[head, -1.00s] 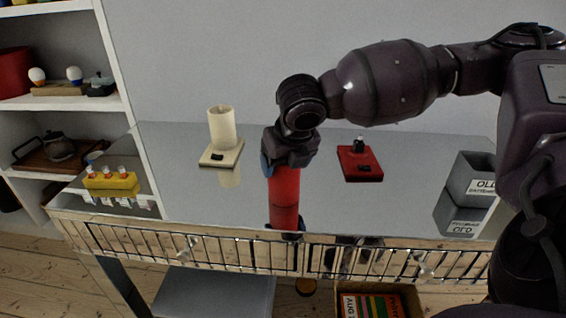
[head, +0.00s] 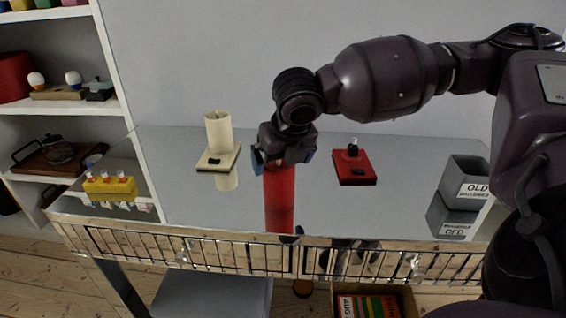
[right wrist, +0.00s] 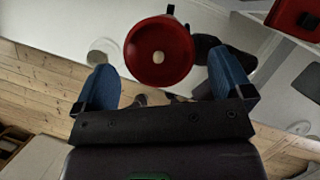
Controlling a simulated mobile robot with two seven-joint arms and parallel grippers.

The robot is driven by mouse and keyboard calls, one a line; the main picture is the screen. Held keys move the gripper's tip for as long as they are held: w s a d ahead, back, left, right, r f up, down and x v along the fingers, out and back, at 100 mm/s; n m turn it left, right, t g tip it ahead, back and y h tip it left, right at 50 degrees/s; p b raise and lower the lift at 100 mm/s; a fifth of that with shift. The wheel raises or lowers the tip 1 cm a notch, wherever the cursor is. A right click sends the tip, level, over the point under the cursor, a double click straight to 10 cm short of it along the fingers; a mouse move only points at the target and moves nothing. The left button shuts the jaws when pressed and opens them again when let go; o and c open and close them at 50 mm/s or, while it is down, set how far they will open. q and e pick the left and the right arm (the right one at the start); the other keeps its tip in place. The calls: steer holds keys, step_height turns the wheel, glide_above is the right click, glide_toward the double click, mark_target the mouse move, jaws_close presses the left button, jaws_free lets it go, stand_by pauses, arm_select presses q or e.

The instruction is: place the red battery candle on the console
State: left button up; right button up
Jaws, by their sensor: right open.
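The red candle (head: 280,188) stands upright on the shiny console top (head: 330,210), near its front edge. Its lower red part blends with its reflection. My right gripper (head: 284,158) is open around or just above the candle's top. In the right wrist view the candle's round red top (right wrist: 159,52) with a pale centre shows between and beyond the open blue fingertips (right wrist: 163,80), apart from both. My left gripper is not in view.
A cream candle (head: 219,132) on a cream base stands left. A red base (head: 354,168) with a small dark piece lies right. A grey bin marked OLD (head: 468,180) stands at the right end, a yellow holder (head: 110,188) at the left end. Shelves stand left.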

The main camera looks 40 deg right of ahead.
arm_select(q)
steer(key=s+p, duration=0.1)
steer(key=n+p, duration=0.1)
steer(key=p, duration=0.1)
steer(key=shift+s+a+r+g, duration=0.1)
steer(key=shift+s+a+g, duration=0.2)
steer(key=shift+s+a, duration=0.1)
arm_select(e)
steer(key=v, duration=0.9)
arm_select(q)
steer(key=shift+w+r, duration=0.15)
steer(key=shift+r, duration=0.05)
arm_select(e)
steer(key=shift+a, duration=0.1)
